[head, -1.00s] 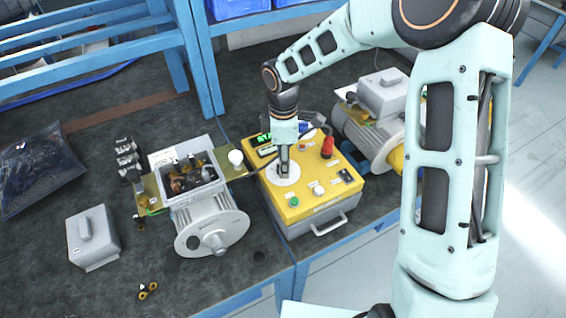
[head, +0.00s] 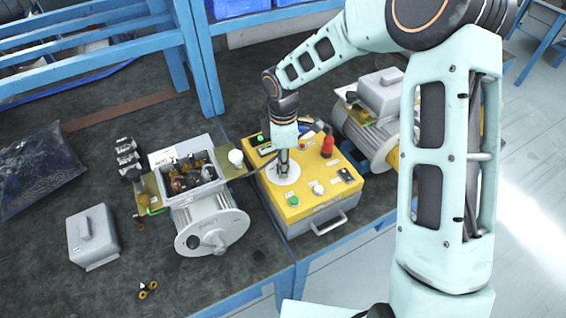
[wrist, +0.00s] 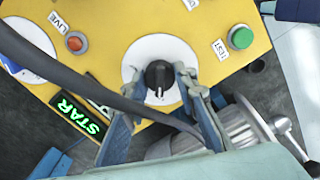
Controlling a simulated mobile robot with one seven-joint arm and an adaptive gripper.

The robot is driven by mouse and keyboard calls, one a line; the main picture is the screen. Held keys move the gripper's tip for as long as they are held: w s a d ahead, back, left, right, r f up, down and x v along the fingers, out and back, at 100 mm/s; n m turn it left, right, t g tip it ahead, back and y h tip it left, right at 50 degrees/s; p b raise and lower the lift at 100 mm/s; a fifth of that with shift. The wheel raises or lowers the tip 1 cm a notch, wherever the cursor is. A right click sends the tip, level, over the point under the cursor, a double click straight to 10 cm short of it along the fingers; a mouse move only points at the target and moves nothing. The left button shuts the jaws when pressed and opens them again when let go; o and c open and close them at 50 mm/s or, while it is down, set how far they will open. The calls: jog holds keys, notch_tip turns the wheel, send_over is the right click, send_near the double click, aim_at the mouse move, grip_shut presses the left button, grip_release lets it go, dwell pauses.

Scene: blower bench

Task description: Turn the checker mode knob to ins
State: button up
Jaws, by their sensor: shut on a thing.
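The yellow checker box (head: 318,210) stands near the bench's front edge. The mode knob (wrist: 158,78) is black, with a white mark pointing toward the bottom of the wrist view. It sits on a round white dial plate (wrist: 150,50), which also shows in the head view (head: 291,181); I cannot read its position labels. My gripper (head: 283,171) points down at the plate. In the wrist view my gripper (wrist: 159,74) is shut on the knob, one finger on each side. In the head view the fingers hide the knob.
A green button (wrist: 240,38) marked TEST and a red one (wrist: 75,43) marked LIVE flank the dial. A lit green display (wrist: 78,113) and a dark cable lie close to the fingers. An opened blower motor (head: 212,225) stands left of the box, another (head: 370,135) behind right.

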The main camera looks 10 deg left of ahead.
jog(key=m+b, duration=0.3)
jog(key=m, duration=0.1)
jog(key=shift+f+m, duration=0.15)
jog(key=shift+m, duration=0.15)
jog(key=shift+m+b, duration=1.2)
jog(key=shift+m, duration=1.3)
jog(key=o, duration=1.2)
jog(key=shift+c, duration=0.2)
jog(key=shift+r, duration=0.3)
notch_tip(320, 180, up, 12)
jog(key=shift+f, duration=0.1)
